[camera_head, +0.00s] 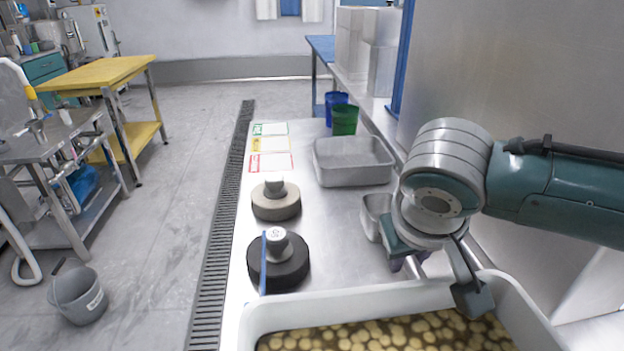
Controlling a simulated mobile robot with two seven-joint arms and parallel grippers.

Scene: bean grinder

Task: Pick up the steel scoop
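A small steel vessel, which looks like the scoop (373,214), sits on the steel table right of centre. It is partly hidden behind my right gripper, and I cannot make out its handle clearly. My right gripper (440,280) points down beside the scoop, on its near right side, above the back rim of the white bin. Its fingers are spread apart, and I see nothing clearly held between them. Whether it touches the scoop cannot be told. My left gripper is not in view.
A white bin (262,314) of round, pale pieces stands in front. A black-based weight (283,262) and a tan-based one (276,204) stand left. A grey metal tray (352,174), green cup (344,120) and blue cup (335,102) stand behind. A wall bounds the right.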

